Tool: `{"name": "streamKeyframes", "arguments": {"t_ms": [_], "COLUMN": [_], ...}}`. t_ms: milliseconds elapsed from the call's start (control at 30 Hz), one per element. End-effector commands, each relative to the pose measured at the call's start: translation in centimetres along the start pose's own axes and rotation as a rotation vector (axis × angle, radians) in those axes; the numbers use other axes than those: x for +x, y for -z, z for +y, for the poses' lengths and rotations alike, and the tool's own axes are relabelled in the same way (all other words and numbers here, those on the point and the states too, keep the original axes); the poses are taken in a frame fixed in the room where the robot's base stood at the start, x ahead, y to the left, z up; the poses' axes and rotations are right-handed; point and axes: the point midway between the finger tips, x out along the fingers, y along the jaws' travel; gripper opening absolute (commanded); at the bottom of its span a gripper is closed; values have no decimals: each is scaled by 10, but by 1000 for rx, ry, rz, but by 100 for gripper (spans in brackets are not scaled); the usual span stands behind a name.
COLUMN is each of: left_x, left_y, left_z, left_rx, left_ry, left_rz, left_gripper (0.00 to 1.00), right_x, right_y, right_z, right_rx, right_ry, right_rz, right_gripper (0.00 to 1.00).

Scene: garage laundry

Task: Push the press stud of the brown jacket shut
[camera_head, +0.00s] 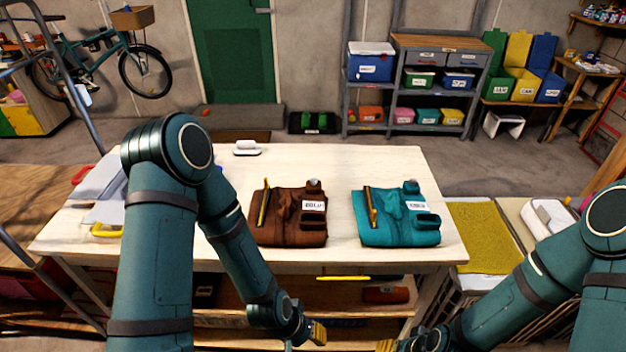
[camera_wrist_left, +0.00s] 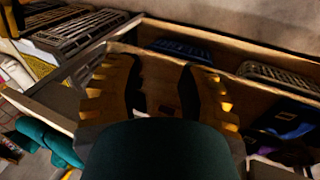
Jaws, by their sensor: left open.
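The brown jacket (camera_head: 285,225) lies folded on the pale worktable (camera_head: 320,165), left of a teal folded jacket (camera_head: 392,232). It has a yellow strip, perhaps a zip, on its left side, a white label and a small grey piece at its upper right edge. I cannot make out whether its press stud is open or shut. My left gripper (camera_head: 303,334) is below the table's front edge, well apart from the jacket. In the left wrist view its yellow fingers (camera_wrist_left: 163,85) are spread with nothing between them. My right gripper (camera_head: 395,346) barely shows at the bottom edge.
An iron-like white object (camera_head: 247,148) stands at the table's back. Lower shelves (camera_head: 345,310) lie under the tabletop near my grippers. A yellow mat (camera_head: 478,235) is to the right. The tabletop in front of the iron-like object is mostly clear between the jackets.

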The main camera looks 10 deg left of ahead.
Motion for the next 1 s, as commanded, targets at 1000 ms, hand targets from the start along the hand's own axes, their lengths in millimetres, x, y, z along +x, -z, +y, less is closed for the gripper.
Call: {"name": "streamKeyframes", "arguments": {"t_ms": [1000], "left_x": [0], "left_y": [0], "left_z": [0], "left_rx": [0], "left_ry": [0], "left_rz": [0], "left_gripper": [0], "right_x": [0], "right_y": [0], "right_z": [0], "right_rx": [0], "right_ry": [0], "right_rz": [0], "right_gripper": [47]}}
